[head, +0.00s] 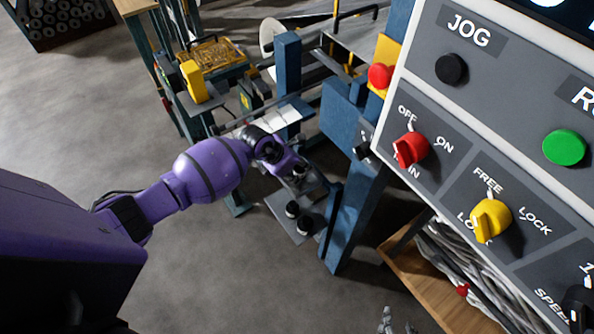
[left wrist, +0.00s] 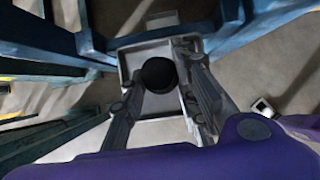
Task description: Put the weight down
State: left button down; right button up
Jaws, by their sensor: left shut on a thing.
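My left gripper (head: 302,174) is over a grey plate (head: 283,222) low on the blue frame. In the left wrist view its fingers (left wrist: 165,98) are closed on both sides of a round black weight (left wrist: 158,74). A pale, rimmed tray (left wrist: 125,68) shows behind the weight. I cannot tell whether the weight touches it. In the head view, two small black cylindrical pieces (head: 305,224) stand on the plate just below the gripper. The grey fingertips of my right gripper (head: 392,322) show at the bottom edge; their opening is unclear.
A large grey control panel (head: 452,130) with knobs and buttons fills the right side. Blue posts (head: 347,225) stand close beside the plate. Open grey floor (head: 200,270) lies to the left.

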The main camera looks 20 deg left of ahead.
pick_arm(q)
jog(key=shift+f, duration=0.8)
pick_arm(e)
jog(key=shift+s, duration=0.1)
jog(key=shift+s, duration=0.1)
pick_arm(q)
jog(key=c, duration=1.8)
grip_release()
jog(key=shift+f, duration=0.15)
jog(key=o, duration=0.4)
jog(key=shift+o, duration=0.2)
pick_arm(e)
jog(key=shift+s+d+f, duration=0.15)
jog(key=shift+s, duration=0.15)
